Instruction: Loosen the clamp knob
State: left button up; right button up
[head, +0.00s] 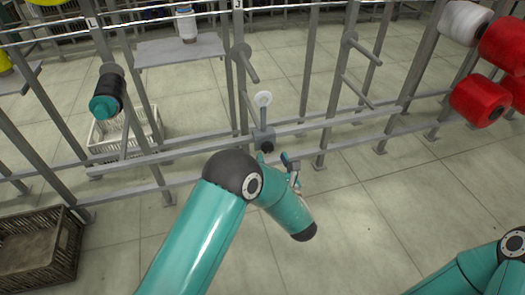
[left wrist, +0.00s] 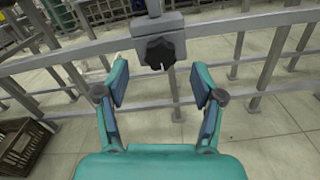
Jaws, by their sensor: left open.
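The clamp knob (left wrist: 160,53) is black and lobed. It sits on the front of a grey clamp block (left wrist: 158,22) on the horizontal rail. In the head view the left gripper (head: 275,162) is just below and right of the knob, partly hidden by my arm. My right gripper is out of view.
The grey frame's rail (head: 200,147) runs across the front. A dark crate (head: 38,250) stands at lower left and a white crate (head: 125,135) behind the rail. Red spools (head: 477,101) hang at upper right. The floor in front is clear.

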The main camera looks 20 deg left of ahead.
aim_at(268, 150)
pick_arm(q)
jog(key=shift+x, duration=2)
